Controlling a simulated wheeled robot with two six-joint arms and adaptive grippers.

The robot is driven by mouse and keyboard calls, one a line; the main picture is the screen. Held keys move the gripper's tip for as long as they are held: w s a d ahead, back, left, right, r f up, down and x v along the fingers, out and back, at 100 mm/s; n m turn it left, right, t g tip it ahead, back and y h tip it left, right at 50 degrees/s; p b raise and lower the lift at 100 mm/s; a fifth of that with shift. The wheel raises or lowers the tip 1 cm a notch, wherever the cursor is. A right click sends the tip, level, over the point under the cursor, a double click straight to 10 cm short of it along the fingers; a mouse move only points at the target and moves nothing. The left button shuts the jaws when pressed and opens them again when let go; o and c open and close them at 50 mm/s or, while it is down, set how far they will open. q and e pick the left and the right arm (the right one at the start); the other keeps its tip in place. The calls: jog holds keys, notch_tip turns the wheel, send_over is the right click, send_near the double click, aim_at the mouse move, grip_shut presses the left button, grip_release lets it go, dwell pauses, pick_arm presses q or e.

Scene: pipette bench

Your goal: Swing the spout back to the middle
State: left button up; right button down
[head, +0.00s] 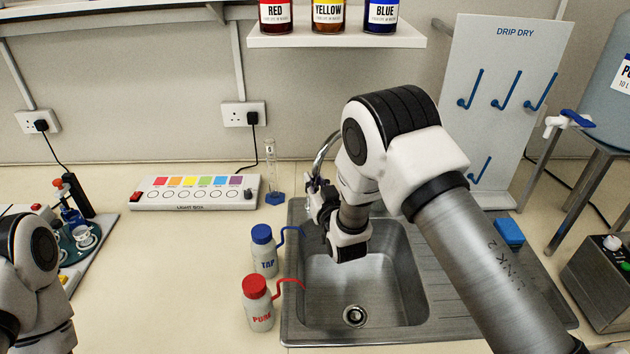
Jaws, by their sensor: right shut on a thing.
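The chrome spout (321,156) arches up at the back of the steel sink (410,296). Its upper curve shows beside my right wrist, and its lower part is hidden behind my right gripper and arm. My right gripper (314,196) is shut on the spout, over the back left part of the sink. My left arm shows at the lower left edge, but its gripper is out of view.
A measuring cylinder (271,170) and light box (193,194) stand behind. A drip-dry board (505,100) rises behind the drainer.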

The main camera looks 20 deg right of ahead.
jog(key=shift+s+d, duration=0.1)
jog(key=s+d+n+y+b, duration=0.3)
jog(key=s+d+y, duration=0.2)
jog(key=d, duration=0.4)
jog(key=shift+s+d+g+b, duration=0.15)
jog(key=shift+s+g+b, duration=0.15)
jog(key=shift+s, duration=0.5)
jog(key=c, duration=1)
grip_release()
jog(key=shift+c, duration=0.2)
jog(key=shift+s, duration=0.1)
jog(key=v, duration=1.1)
jog(key=shift+s, duration=0.35)
